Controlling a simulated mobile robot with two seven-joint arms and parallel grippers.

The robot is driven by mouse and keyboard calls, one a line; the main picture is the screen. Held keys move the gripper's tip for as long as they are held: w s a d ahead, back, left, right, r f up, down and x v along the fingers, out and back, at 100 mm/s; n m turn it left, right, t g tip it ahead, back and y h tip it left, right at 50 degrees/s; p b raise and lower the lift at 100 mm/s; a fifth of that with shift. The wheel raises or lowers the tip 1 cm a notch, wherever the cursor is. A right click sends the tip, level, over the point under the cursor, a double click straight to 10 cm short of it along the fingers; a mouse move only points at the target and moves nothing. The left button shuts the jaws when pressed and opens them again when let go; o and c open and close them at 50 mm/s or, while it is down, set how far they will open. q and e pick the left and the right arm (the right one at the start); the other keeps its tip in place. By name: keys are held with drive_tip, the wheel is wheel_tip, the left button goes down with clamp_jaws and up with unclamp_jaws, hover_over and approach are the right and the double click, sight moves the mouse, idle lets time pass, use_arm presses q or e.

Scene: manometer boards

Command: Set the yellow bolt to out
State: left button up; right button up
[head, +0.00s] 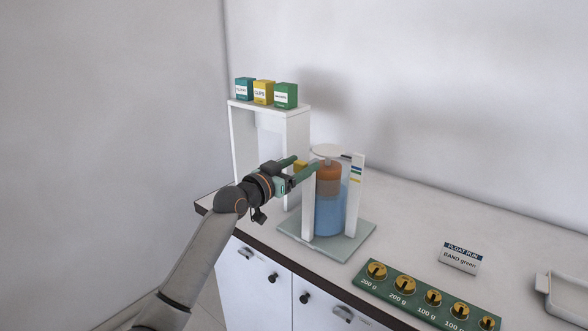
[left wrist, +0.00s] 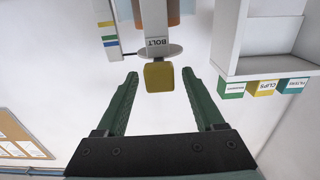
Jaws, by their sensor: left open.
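The yellow bolt (left wrist: 158,76) is a small block on a round grey plate beside a label reading BOLT. In the left wrist view it sits between my left gripper's fingertips (left wrist: 159,73), with a gap on either side. The gripper is open and holds nothing, beside the manometer's left post. The manometer (head: 329,213) is a clear cylinder with blue liquid and an orange float under a white disc. My right gripper is not in view.
A white shelf (head: 297,128) with teal, yellow and green boxes stands behind the gripper. A green weight board (head: 388,289), a FLOAT RUN card reading BAND green (head: 460,258) and a white tray (head: 562,297) lie to the right. The counter (head: 410,228) between is clear.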

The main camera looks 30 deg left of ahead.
use_arm(q)
drive_tip(key=s+a+b, duration=0.1)
drive_tip(key=s+b, duration=0.1)
drive_tip(key=s, duration=1)
drive_tip(key=shift+s, duration=0.25)
drive_tip(key=s+d+f+g, duration=0.2)
drive_tip(key=d+f, duration=0.1)
drive_tip(key=f, duration=0.9)
drive_tip(key=s+d+f+g, duration=0.2)
drive_tip(key=d+f, duration=0.2)
drive_tip(key=f, duration=0.8)
drive_tip(key=s+d+f+m+g+h, duration=0.1)
drive_tip(key=s+d+f+g, duration=0.3)
drive_tip(key=s+d+f, duration=1.2)
wheel_tip(320, 180, down, 3)
drive_tip(key=s+p, duration=0.1)
drive_tip(key=s, duration=0.1)
drive_tip(key=shift+s+g, duration=0.3)
drive_tip(key=shift+g, duration=0.1)
